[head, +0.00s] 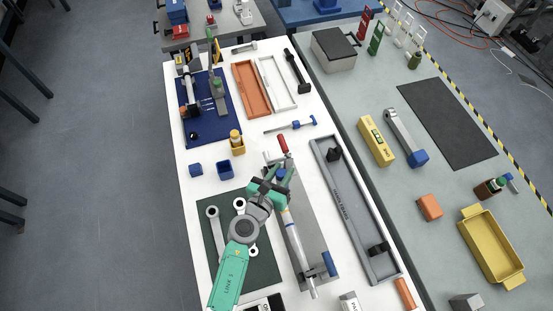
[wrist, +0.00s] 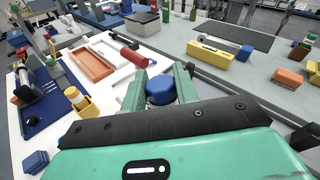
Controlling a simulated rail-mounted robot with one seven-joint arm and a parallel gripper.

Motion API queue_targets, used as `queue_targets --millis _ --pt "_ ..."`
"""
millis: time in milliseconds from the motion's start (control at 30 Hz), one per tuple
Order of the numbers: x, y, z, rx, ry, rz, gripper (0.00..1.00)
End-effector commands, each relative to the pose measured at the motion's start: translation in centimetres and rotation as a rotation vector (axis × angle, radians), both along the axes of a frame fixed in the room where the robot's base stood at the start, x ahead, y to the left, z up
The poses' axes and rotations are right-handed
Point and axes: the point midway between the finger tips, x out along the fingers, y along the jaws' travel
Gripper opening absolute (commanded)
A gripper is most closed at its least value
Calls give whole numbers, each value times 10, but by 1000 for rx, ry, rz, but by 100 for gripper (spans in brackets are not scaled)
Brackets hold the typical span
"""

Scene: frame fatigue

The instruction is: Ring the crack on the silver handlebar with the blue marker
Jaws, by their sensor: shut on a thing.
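My gripper (head: 272,188) reaches over the grey fixture plate in the middle of the white table. Its jaws are shut on the blue marker (head: 282,173), whose round blue end shows between the green fingers in the wrist view (wrist: 160,90). The silver handlebar (head: 295,242) appears as a long tube along the fixture plate, running below the gripper toward the near end. A red cylindrical grip (head: 282,144) lies just beyond the gripper and shows in the wrist view (wrist: 134,57). My gripper hides part of the tube. I cannot make out the crack or the marker's tip.
A blue clamp (head: 328,263) stands at the fixture's near end. A long grey tray (head: 345,188) lies to the right. A dark green mat (head: 265,270) with wrenches lies left.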

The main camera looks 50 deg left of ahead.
Motion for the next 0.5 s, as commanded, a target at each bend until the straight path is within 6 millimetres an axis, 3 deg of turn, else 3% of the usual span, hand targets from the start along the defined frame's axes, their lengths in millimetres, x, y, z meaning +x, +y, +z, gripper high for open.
queue_targets --millis 167,500 --pt "0 1 -11 0 0 0 0" --pt "0 1 -52 1 -1 0 0"
